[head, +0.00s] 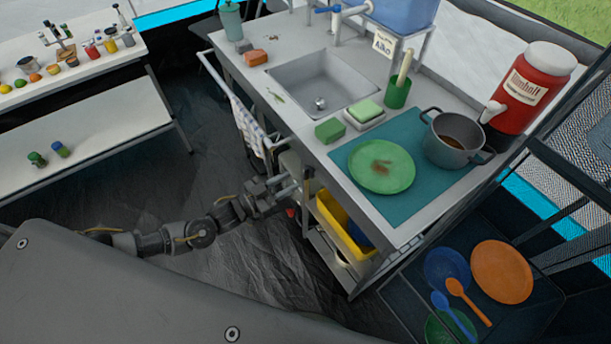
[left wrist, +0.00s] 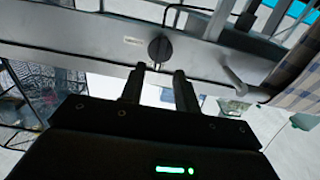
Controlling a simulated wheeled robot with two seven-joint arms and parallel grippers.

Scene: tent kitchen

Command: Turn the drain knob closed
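A dark round knob (left wrist: 160,48) sits on the grey metal front of the sink unit in the left wrist view, beside a small pale label (left wrist: 133,41). I take it to be the drain knob; a narrow raised line runs upright across its face. My left gripper (left wrist: 159,72) is open, its two fingers apart and empty, with the knob just beyond and between the tips. I cannot tell whether they touch. In the head view my left gripper (head: 285,187) is low at the unit's front, under the counter edge, and the knob is hidden. My right gripper is not in view.
The sink (head: 322,85) is in the counter above. A towel (head: 247,127) hangs on the front rail, left of my gripper. A yellow bin (head: 343,226) is on the shelf to the right. A grey lever (left wrist: 240,85) sticks out right of the knob.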

